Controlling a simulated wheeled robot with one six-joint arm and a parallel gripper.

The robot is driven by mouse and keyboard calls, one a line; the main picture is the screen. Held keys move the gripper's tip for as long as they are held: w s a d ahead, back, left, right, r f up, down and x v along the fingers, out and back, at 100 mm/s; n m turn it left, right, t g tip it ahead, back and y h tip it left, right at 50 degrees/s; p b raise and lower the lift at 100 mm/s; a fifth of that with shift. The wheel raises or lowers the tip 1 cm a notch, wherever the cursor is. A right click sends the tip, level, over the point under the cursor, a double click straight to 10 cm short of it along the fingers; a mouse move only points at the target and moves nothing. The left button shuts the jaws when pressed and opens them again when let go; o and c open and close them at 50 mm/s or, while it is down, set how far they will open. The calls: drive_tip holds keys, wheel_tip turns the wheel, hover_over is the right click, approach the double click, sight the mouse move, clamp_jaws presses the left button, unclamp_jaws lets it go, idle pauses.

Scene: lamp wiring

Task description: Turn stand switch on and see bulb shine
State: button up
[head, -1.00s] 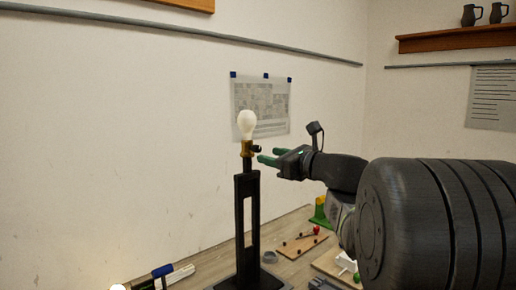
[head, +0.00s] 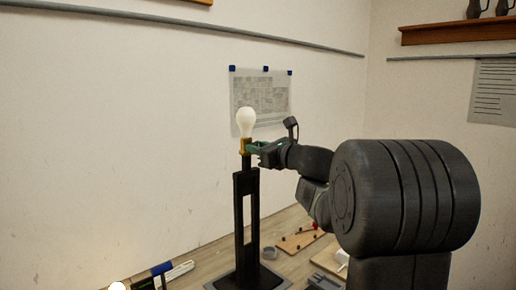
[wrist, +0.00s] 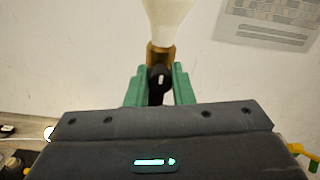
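The lamp stand (head: 240,230) is a tall black frame, upright on the bench. A brass socket (head: 245,146) tops it and holds a pale white bulb (head: 246,121). The bulb shows no clear glow; it is also at the top of the wrist view (wrist: 168,18). A black switch knob (wrist: 160,77) sticks out of the socket toward my gripper. My gripper (head: 254,146) is at socket height on the right side. In the wrist view its green fingers (wrist: 160,85) stand either side of the knob. I cannot tell whether they touch it.
A grey ring (head: 269,253) and a wooden board (head: 298,242) with small parts lie right of the stand. A blue and white tool (head: 170,274) lies to its left, near a small bright globe (head: 117,286). The wall behind is close.

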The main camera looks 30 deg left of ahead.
clamp_jaws()
drive_tip(key=shift+m, duration=0.3)
drive_tip(key=m, duration=0.3)
drive_tip(key=shift+m, duration=1.9)
drive_tip(key=o, duration=0.7)
unclamp_jaws()
drive_tip(key=shift+d, duration=0.1)
